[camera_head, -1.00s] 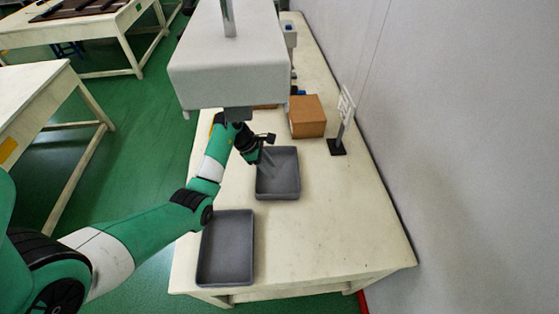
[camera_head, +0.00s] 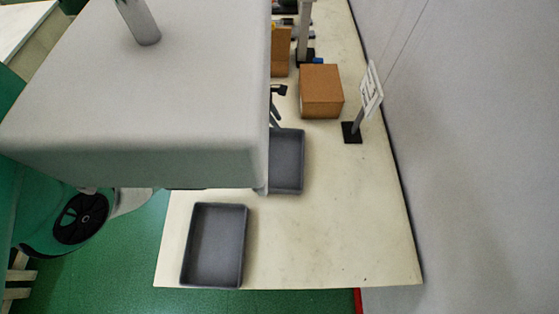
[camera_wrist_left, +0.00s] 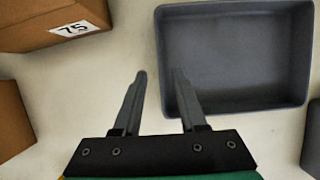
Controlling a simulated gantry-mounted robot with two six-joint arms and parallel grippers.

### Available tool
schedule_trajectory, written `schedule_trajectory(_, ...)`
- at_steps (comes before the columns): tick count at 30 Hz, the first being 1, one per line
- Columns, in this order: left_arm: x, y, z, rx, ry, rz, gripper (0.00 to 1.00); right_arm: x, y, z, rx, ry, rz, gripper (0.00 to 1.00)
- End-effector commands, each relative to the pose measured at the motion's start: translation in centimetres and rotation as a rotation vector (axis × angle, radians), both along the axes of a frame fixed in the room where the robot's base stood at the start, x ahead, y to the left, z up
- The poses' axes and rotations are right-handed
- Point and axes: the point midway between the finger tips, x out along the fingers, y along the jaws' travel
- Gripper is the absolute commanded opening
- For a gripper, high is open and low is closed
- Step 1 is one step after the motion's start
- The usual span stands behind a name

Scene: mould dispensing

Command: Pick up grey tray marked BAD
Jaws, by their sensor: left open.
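Two grey open trays lie on the pale table. The farther tray (camera_head: 288,160) is partly hidden behind my white body in the head view; the nearer tray (camera_head: 216,245) is near the table's front left. I can read no BAD mark on either. My left gripper (camera_head: 275,104) shows partly at the farther tray's far left corner. In the left wrist view my left gripper (camera_wrist_left: 160,74) is open and empty. Its right finger overlaps the left rim of a grey tray (camera_wrist_left: 235,60); its left finger is outside. Contact cannot be told. My right gripper is not in view.
A brown box (camera_head: 321,92) stands beyond the trays. A sign on a black-based stand (camera_head: 352,132) is near the wall; its text is unreadable. A box labelled 75 (camera_wrist_left: 76,28) shows in the left wrist view. The table's right front is clear.

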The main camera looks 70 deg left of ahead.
Motion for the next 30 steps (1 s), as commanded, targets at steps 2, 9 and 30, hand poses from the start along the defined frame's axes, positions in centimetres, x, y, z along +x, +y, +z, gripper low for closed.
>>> schedule_trajectory(2,0.2,-0.1,-0.4,0.0,0.0,-0.001,0.41,0.0,0.0,-0.2,0.0,0.0,0.0,0.5)
schedule_trajectory(9,0.8,-0.5,-2.8,-0.001,0.001,-0.002,0.41,0.0,0.0,-1.8,0.0,0.0,0.0,0.5)
schedule_trajectory(30,1.9,-1.0,-5.1,0.001,-0.001,-0.001,0.0,0.0,0.0,-3.0,0.0,0.0,0.0,0.5)
